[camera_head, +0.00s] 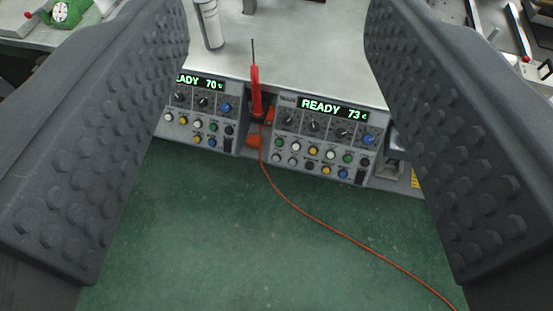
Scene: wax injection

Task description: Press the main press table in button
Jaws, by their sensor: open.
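My gripper (277,40) is open, with one dark, knobbed finger at each side of the picture and nothing between them in its grasp. Ahead, beyond the fingertips, two grey control panels stand at the front of a metal table. The right panel (322,138) has a green display reading "READY 73", a row of knobs, and rows of white, yellow, green, blue and black buttons (326,170). The left panel (200,115) reads "ADY 70" and is partly hidden by the left finger. I cannot read the button labels, so I cannot tell which is the table-in button.
A red pen-like tool (256,92) stands between the panels, its orange cable (330,225) running over the green floor (220,240). A white cylinder (209,24) stands on the metal table (310,45). A green object with a dial (62,12) lies at the upper left.

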